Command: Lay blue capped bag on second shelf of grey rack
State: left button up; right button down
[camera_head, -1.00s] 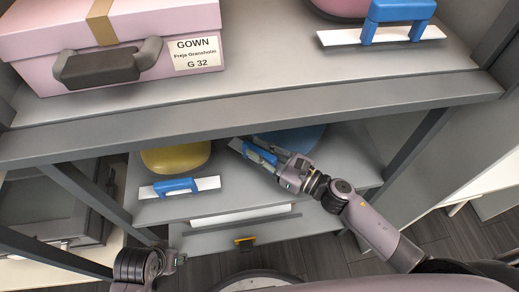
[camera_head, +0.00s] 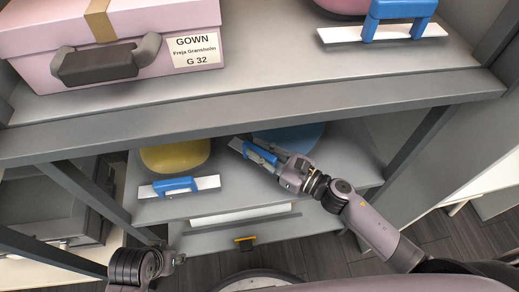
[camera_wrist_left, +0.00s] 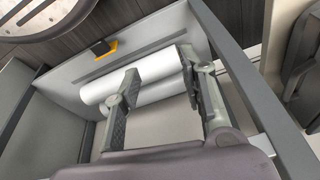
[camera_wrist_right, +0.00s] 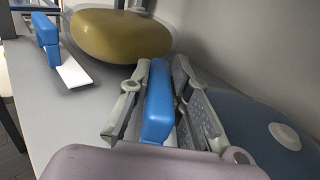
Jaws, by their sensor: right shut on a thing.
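The blue bag (camera_head: 290,137) lies on the shelf below the box shelf of the grey rack (camera_head: 300,110), partly hidden by the upper shelf's edge. In the right wrist view the blue bag (camera_wrist_right: 265,140) shows a pale round cap. A blue handle (camera_wrist_right: 158,100) on a white strip stands in front of it. My right gripper (camera_head: 264,153) is shut on this handle, one finger on each side. My left gripper (camera_wrist_left: 160,68) is open and empty. In the head view it is low at the left, in front of the rack.
A yellow bag (camera_head: 175,156) with its own blue handle (camera_head: 176,185) lies left on the same shelf. Above are a pink box (camera_head: 120,45) labelled GOWN and another blue handle (camera_head: 398,18). White rolls (camera_wrist_left: 150,75) lie in a compartment by my left gripper.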

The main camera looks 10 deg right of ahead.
pick_arm(q)
jog(key=shift+r, duration=0.4)
jog(key=shift+w+r, duration=0.1)
jog(key=shift+r, duration=0.15)
pick_arm(e)
jog(key=shift+f, duration=0.1)
pick_arm(q)
jog(key=shift+a, duration=0.1)
pick_arm(e)
jog(key=c, duration=1.7)
grip_release()
pick_arm(q)
jog(key=shift+r, duration=0.15)
pick_arm(e)
jog(key=shift+o, duration=1.4)
